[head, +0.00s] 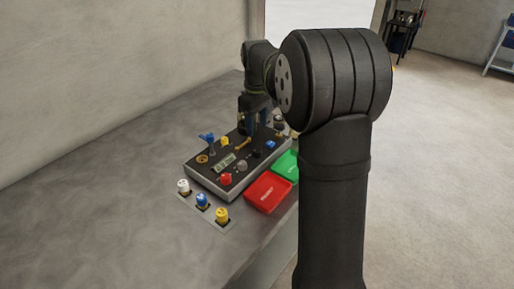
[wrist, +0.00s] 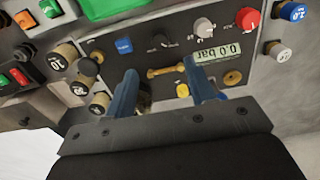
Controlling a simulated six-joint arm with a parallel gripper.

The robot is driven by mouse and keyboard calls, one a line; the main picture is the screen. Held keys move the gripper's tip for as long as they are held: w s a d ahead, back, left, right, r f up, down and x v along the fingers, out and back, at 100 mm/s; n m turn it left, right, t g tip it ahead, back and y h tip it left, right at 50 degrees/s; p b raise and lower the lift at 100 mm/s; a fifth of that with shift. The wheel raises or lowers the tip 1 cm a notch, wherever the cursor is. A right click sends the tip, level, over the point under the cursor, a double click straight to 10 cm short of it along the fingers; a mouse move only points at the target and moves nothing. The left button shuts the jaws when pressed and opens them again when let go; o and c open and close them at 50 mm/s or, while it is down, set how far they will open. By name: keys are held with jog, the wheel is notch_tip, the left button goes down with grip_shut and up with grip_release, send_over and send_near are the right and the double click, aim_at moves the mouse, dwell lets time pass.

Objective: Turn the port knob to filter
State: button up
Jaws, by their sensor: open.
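The control panel (head: 207,181) lies on the bench and carries several knobs. Its labels are too small to read, so I cannot tell which knob is the port one. In the wrist view, a black knob (wrist: 160,40), a grey-white knob (wrist: 203,26) and a red knob (wrist: 247,19) run along the panel. A brass handle (wrist: 165,71) lies near and between my fingertips in the picture. A yellow knob (wrist: 183,90) is beside the right finger. My gripper (wrist: 160,68) is open, its blue fingers apart over the panel, with nothing seen held.
A red tray (head: 268,192) and a green tray (head: 287,165) stand beside the panel. White (head: 183,186), blue (head: 202,201) and yellow (head: 222,215) knobs stand on a plate in front. Several black-and-cream knobs (wrist: 65,55) are left in the wrist view. The near bench is clear.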

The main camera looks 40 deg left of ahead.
aim_at(257, 150)
notch_tip(257, 150, down, 10)
jog(key=shift+r, duration=0.1)
jog(key=shift+c, duration=0.2)
jog(key=c, duration=0.9)
